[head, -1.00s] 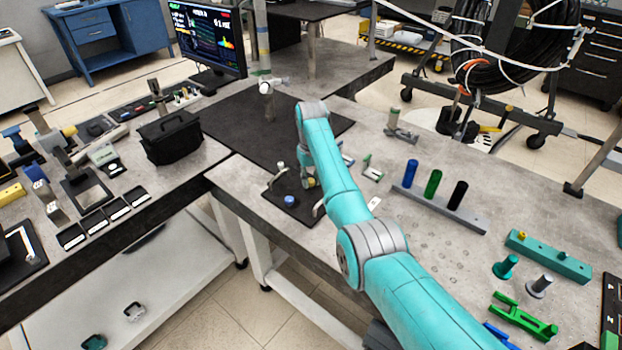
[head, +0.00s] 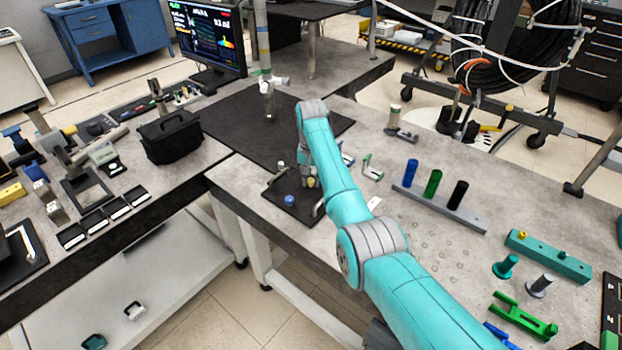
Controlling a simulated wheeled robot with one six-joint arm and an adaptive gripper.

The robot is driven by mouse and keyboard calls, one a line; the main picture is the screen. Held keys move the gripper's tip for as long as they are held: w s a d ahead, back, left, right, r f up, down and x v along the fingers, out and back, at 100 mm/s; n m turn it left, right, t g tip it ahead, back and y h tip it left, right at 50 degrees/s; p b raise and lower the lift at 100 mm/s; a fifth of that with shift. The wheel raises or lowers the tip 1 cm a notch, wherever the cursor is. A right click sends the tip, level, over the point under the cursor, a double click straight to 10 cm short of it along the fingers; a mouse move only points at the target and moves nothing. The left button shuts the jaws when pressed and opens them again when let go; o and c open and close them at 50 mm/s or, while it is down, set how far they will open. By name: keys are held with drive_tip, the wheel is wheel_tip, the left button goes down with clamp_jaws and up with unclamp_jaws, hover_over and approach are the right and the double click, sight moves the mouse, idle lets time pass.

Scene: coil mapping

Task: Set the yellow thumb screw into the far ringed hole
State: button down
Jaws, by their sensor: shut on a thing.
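My gripper (head: 309,178) is low over the dark tray (head: 270,193) at the middle of the bench, partly hidden behind my own teal arm. It is shut on a small yellow-gold piece, which looks like the yellow thumb screw (head: 312,184). Whether the screw touches the tray is too small to tell. A blue thumb screw (head: 290,200) stands on the tray, left of and nearer than the gripper. A small pale-topped piece (head: 281,165) stands toward the tray's far side. The ringed holes cannot be made out in this view.
The tray has raised handles at its sides. To the right, a grey rack (head: 462,214) holds blue, green and black cylinders. A teal bar (head: 572,264) with a small yellow knob lies farther right. A black mat (head: 235,125) behind the tray is mostly clear.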

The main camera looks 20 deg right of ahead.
drive_tip(key=c, duration=0.9)
unclamp_jaws()
drive_tip(key=shift+f, duration=0.1)
wheel_tip(320, 180, up, 12)
drive_tip(key=shift+s, duration=0.15)
